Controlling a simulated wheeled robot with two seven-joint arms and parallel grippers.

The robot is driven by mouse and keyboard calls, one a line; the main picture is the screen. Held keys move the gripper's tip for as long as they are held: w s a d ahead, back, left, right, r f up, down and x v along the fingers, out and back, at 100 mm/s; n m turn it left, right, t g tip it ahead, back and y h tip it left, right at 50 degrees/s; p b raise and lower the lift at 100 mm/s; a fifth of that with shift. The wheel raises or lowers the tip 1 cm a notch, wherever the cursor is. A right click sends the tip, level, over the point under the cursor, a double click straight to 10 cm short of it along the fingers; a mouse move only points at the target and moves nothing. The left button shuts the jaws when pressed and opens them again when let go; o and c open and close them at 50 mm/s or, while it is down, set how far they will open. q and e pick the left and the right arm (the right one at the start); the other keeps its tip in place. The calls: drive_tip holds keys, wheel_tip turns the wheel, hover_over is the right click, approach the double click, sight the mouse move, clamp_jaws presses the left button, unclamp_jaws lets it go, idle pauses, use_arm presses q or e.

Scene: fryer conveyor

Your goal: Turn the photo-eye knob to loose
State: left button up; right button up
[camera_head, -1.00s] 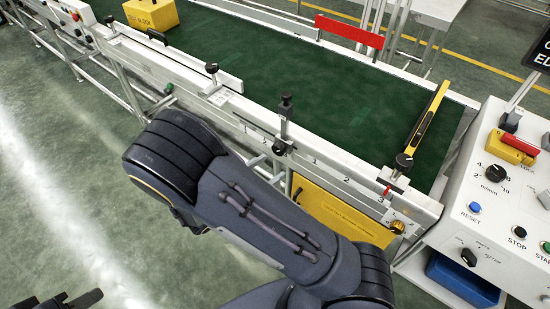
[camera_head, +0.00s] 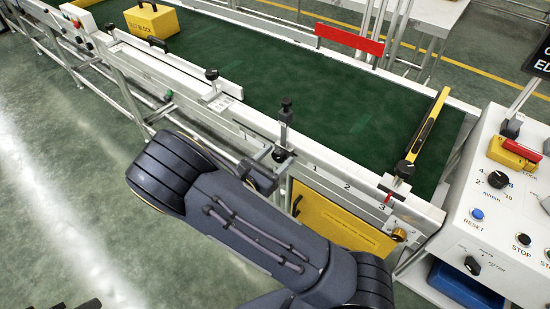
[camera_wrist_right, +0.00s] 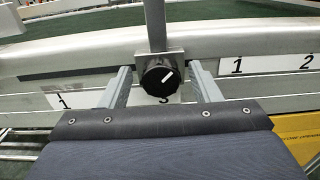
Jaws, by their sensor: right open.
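The photo-eye knob (camera_wrist_right: 160,80) is round and black with a white pointer line, which tilts up and right in the right wrist view. It sits on a small metal plate below an upright post, on the conveyor's near side rail. The post and its black bracket (camera_head: 285,122) show in the head view. My right gripper (camera_wrist_right: 161,70) is open, with one finger on each side of the knob and a visible gap on both sides. In the head view the right gripper (camera_head: 268,168) is at the rail, mostly hidden behind my wrist. A dark bit at the bottom left may be my left gripper (camera_head: 88,304).
The green conveyor belt (camera_head: 330,105) carries a yellow block (camera_head: 151,22) at its far left. A yellow-black bar (camera_head: 427,130) crosses its right part. A white control panel (camera_head: 507,215) stands at right. A yellow panel (camera_head: 335,222) is below the rail.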

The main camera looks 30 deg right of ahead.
drive_tip(key=c, duration=1)
